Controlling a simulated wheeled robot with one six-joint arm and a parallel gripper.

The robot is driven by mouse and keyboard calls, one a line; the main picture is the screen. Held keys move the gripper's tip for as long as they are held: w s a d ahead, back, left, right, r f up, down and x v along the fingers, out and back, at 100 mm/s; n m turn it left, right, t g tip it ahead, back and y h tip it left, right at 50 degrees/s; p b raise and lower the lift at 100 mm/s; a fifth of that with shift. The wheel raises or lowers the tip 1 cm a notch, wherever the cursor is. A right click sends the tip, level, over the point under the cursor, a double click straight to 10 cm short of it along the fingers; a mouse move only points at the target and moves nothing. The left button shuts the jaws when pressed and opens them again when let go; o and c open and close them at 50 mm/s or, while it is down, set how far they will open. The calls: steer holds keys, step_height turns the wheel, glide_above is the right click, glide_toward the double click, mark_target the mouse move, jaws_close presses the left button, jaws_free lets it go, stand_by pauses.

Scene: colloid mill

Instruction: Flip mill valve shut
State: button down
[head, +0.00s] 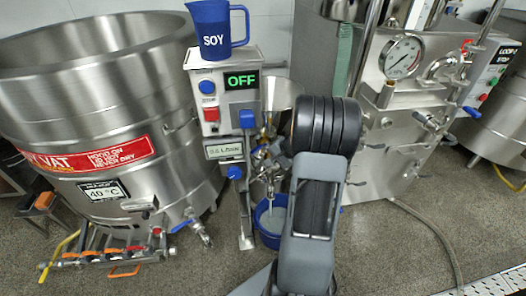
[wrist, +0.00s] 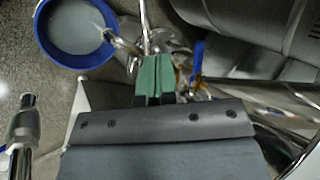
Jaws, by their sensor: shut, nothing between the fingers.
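The mill (head: 268,150) stands in the middle of the head view, partly hidden behind my arm, with a steel funnel (head: 284,92) on top. In the wrist view, a blue lever handle (wrist: 198,58) is just right of my gripper (wrist: 156,72), seemingly apart from it. It sits by shiny pipework with a bent outlet pipe (wrist: 122,44). My gripper has green fingertips closed together with nothing between them. In the head view my arm hides the gripper. I cannot tell for sure which handle in the head view is the one in the wrist view.
A blue bucket (head: 262,237) of grey liquid stands on the floor under the mill. A control box (head: 212,128) reads OFF, with a blue SOY jug (head: 211,32) on top. A large steel vat (head: 95,120) is left, a steel machine with a gauge (head: 404,57) right.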

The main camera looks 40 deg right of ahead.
mark_target(257, 149)
steer(key=w+d+m+t+h, duration=0.1)
steer(key=w+d+m+t, duration=0.15)
steer(key=w+d, duration=0.2)
steer(key=w+a+f+n+b, duration=0.1)
steer(key=w+f+b, duration=0.1)
steer(key=w+f, duration=0.3)
steer(key=shift+w+f, duration=0.3)
steer(key=shift+w, duration=0.35)
